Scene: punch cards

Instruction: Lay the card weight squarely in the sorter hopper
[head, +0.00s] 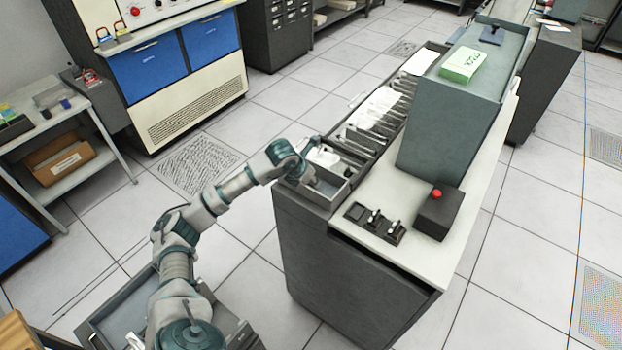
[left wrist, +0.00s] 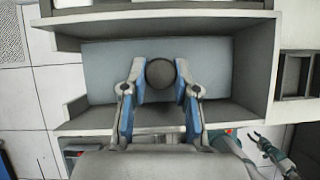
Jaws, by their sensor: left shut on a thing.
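My left gripper (left wrist: 160,85) points down into a grey open-topped bin, the sorter hopper (head: 333,195), at the near end of the sorter. The hopper's side wall (left wrist: 255,70) shows in the left wrist view. The gripper's two blue-and-grey fingers are shut on the card weight by its dark round knob (left wrist: 160,73). A flat blue-grey surface lies beneath the knob; I cannot tell whether it is the weight's plate or the hopper floor, nor whether the weight touches the floor. In the head view the weight is mostly hidden.
A row of card pockets (head: 385,110) runs behind the hopper. On the pale top to its right are a black switch panel (head: 374,222) and a dark box with a red button (head: 437,193). A tall teal-grey cabinet (head: 455,110) stands beyond. Open floor lies left of the sorter.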

